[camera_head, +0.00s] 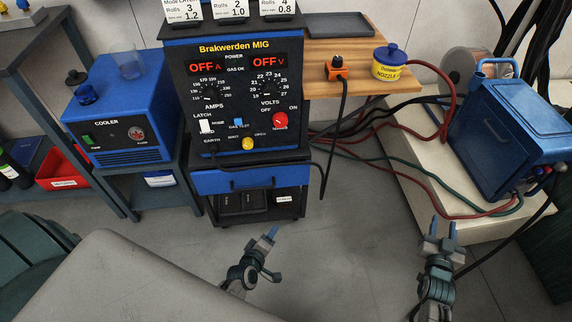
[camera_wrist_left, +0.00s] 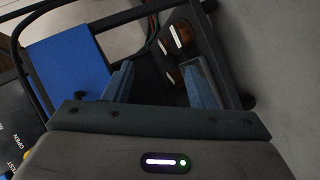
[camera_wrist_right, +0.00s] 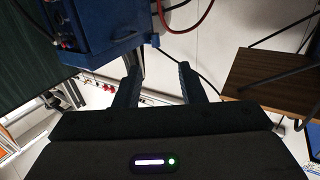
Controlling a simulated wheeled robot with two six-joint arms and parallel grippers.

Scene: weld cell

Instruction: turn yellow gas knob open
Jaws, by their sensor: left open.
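The yellow gas knob (camera_head: 248,143) is on the lower front of the black Brakwerden MIG panel (camera_head: 225,90), right of the lower labels. My left gripper (camera_head: 268,248) is below and in front of the welder, well apart from the knob. Its two fingers stand apart with nothing between them, also in the left wrist view (camera_wrist_left: 163,85). A blue drawer front shows beside them there. My right gripper (camera_head: 443,230) is further right, near the pale platform. Its fingers are apart and empty in the right wrist view (camera_wrist_right: 158,80).
A red knob (camera_head: 280,120) and a small blue switch (camera_head: 238,123) are near the yellow knob. A black cable loops in front of the lower panel. The blue drawer (camera_head: 232,180) is below. A blue cooler (camera_head: 120,115) stands left, a blue box (camera_head: 500,150) right. Floor before the welder is clear.

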